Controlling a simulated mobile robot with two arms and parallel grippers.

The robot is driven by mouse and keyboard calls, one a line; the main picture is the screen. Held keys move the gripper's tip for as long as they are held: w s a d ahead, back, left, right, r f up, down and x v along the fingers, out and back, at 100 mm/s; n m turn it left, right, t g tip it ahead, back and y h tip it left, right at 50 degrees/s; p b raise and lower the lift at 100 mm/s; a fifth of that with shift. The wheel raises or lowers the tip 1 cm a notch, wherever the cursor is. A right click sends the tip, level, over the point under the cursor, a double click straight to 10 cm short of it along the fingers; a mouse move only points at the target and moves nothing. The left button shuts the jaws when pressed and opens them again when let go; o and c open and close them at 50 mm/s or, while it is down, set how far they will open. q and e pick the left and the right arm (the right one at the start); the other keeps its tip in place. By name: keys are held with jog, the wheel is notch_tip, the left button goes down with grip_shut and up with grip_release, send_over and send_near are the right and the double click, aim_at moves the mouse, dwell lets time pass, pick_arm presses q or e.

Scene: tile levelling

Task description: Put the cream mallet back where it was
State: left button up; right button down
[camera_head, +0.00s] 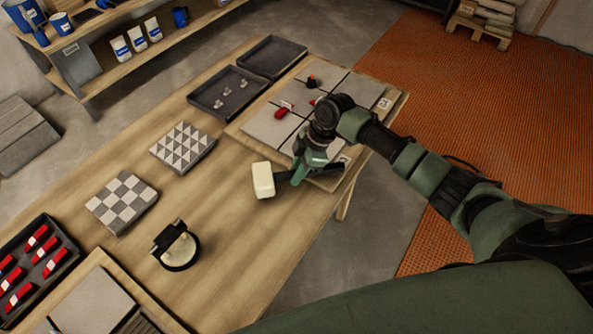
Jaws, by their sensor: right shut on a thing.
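The cream mallet (263,180) has a pale block head and a dark handle. My right gripper (301,174) is shut on its handle, just to the right of the head. The mallet is near the table's right edge, by the near corner of the board with grey tiles (266,126). I cannot tell whether the head touches the table or is held a little above it. My left gripper is not in view.
Dark trays (225,108) stand behind. Patterned tile samples (122,202) and a black-and-cream tool (178,247) lie on the wooden table (225,210). A tray of red wedges (18,285) is at the near left. The table's middle is clear.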

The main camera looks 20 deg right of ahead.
jog(key=shift+r, duration=0.1)
jog(key=shift+f, duration=0.25)
jog(key=c, duration=1.3)
grip_release()
jog(key=shift+f, duration=0.1)
jog(key=shift+r, duration=0.55)
jog(key=b+v, duration=0.1)
jog(key=v, duration=1)
jog(key=shift+s+d+r, duration=0.1)
jog(key=shift+d+r, duration=0.05)
jog(key=shift+r, duration=0.15)
